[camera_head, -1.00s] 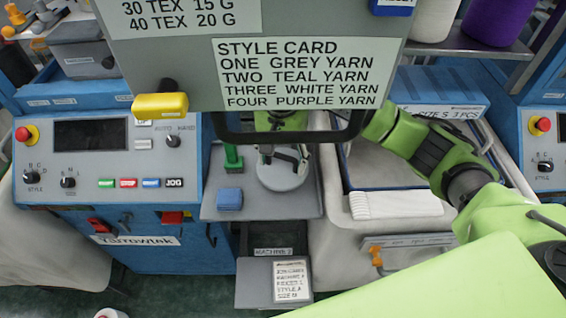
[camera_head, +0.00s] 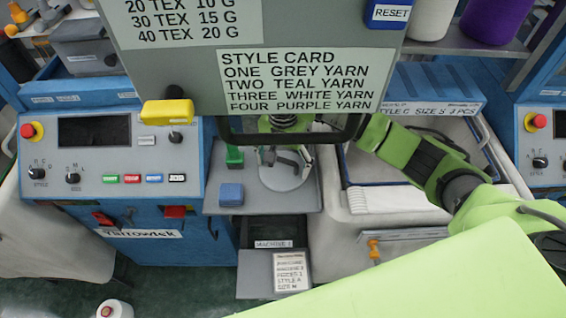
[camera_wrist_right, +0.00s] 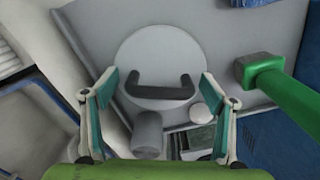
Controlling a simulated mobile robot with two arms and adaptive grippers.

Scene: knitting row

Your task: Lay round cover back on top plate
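The round cover (camera_wrist_right: 150,48) is a pale grey disc with a dark bar handle (camera_wrist_right: 160,88). In the right wrist view it appears flat against the grey top plate (camera_wrist_right: 245,40); I cannot tell whether it touches it. In the head view the cover (camera_head: 286,180) shows below the hanging panel, partly hidden by my right gripper (camera_head: 283,158). My right gripper (camera_wrist_right: 160,77) is open, with one finger on each side of the handle and a small gap at each side. My left gripper is not in view.
A green-handled tool (camera_wrist_right: 285,90) stands right of the cover in the wrist view. A blue block (camera_head: 231,194) sits on the plate. A grey cylinder (camera_wrist_right: 147,132) and a white round piece (camera_wrist_right: 201,115) are close by. The card panel (camera_head: 300,80) hangs above.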

